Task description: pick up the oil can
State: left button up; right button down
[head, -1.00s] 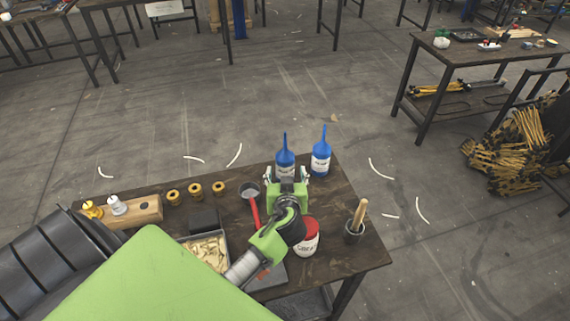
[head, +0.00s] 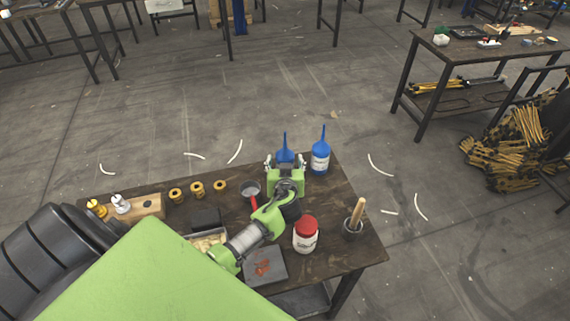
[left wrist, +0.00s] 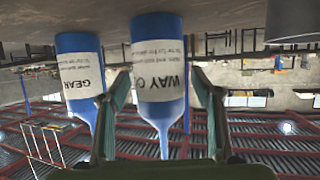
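Two blue bottles with white labels and thin spouts stand upright at the table's far edge. The left one (head: 285,154) is mostly hidden behind my left gripper (head: 285,168). The other, labelled GEAR, (head: 320,158) stands just to its right. In the left wrist view, which is upside down, the bottle labelled WAY O... (left wrist: 160,85) is between the two fingers of my left gripper (left wrist: 162,85). The gripper is open, with gaps showing at the bottle's sides. The GEAR bottle (left wrist: 80,80) is outside the fingers on the left. My right gripper is not in view.
A white jar with a red lid (head: 305,236) and a dark cup with a wooden handle (head: 353,225) stand on the right of the table (head: 345,262). A grey cup with a red-handled brush (head: 250,189), brass rings (head: 197,187) and a wooden block (head: 150,206) are to the left.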

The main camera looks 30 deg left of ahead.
pick_arm(q)
jog(key=c, duration=1.2)
jog(key=shift+r, duration=0.2)
